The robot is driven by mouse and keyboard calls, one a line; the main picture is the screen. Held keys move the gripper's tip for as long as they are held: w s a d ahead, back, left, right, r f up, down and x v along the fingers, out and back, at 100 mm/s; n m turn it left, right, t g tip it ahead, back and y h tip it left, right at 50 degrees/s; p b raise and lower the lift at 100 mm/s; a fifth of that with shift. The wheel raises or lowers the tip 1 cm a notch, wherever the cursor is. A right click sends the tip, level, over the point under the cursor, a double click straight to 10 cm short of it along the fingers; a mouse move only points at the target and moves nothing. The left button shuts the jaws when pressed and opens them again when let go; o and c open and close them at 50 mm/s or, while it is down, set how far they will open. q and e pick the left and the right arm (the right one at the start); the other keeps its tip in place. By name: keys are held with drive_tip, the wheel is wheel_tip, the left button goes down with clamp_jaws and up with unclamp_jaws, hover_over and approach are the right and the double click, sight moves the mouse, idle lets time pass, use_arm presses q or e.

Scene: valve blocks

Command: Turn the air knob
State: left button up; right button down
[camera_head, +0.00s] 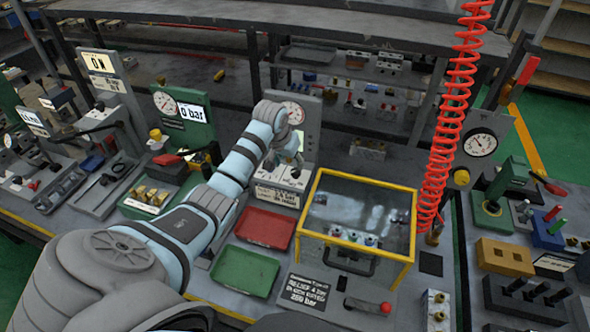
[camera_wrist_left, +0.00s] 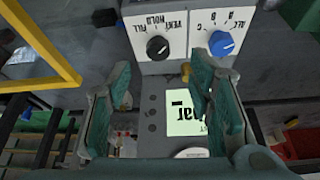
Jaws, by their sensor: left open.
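The wrist view shows two knobs side by side on a light panel (camera_wrist_left: 178,66), its lettering upside down. A black knob (camera_wrist_left: 157,48) is marked FILL, HOLD and VENT; a blue knob (camera_wrist_left: 221,43) is marked ALL, A, B and C. No label reads "air", so I cannot tell by name which is the air knob. My left gripper (camera_wrist_left: 160,76) is open, its teal fingers spread in front of the panel and apart from the black knob. In the head view my left gripper (camera_head: 288,158) is in front of a grey gauge stand (camera_head: 309,122), and the arm hides part of it.
A yellow-edged clear box (camera_head: 305,215) stands to the right of the gripper. Red (camera_head: 264,227) and green (camera_head: 244,271) trays lie in front. A red coiled hose (camera_head: 455,110) hangs at the right. A green gauge block (camera_head: 172,127) stands to the left.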

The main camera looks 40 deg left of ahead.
sight(295, 171)
use_arm(q)
drive_tip(key=x, duration=0.3)
drive_tip(key=b+x, duration=0.1)
drive_tip(key=x, duration=0.3)
drive_tip(key=shift+w+r, duration=0.1)
drive_tip(key=shift+w, duration=0.15)
drive_tip(key=shift+w+f+b, duration=0.3)
drive_tip(key=shift+s+r, duration=0.2)
drive_tip(key=shift+s, duration=0.15)
drive_tip(key=c, duration=0.3)
clamp_jaws()
use_arm(e)
drive_tip(key=shift+w+f, duration=0.7)
drive_tip(key=shift+f, duration=0.2)
